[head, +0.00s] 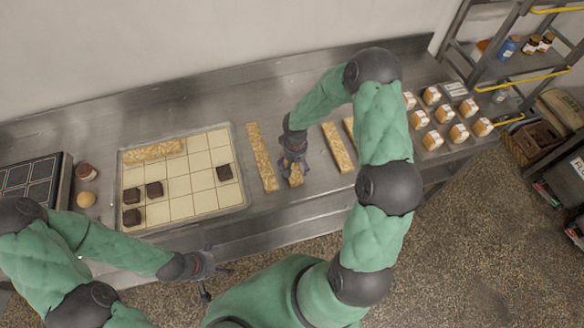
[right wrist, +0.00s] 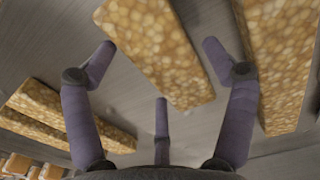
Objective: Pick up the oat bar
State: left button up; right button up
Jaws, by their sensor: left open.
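Several long oat bars lie on the steel counter: one to the left (head: 262,158), one under my right gripper (head: 296,180), one to the right (head: 338,148), and another mostly hidden behind my right arm. My right gripper (head: 293,162) is open above the second bar, which it partly hides. In the right wrist view the three spread fingers show around one end of an oat bar (right wrist: 160,50), with a visible gap and nothing gripped. Another oat bar (right wrist: 280,65) lies beside the right-hand finger. My left gripper (head: 208,271) is open and empty in front of the counter.
A tray (head: 243,190) with a grid of pale squares holds an oat bar and several dark brown squares. A dark tray (head: 66,190), a jar (head: 86,172) and a round bun (head: 86,199) stand at left. Several small orange-and-white cakes (head: 432,140) sit at right, near a shelf rack.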

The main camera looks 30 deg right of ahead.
jog(key=c, duration=0.7)
jog(key=shift+o, duration=0.2)
jog(key=shift+r, duration=0.1)
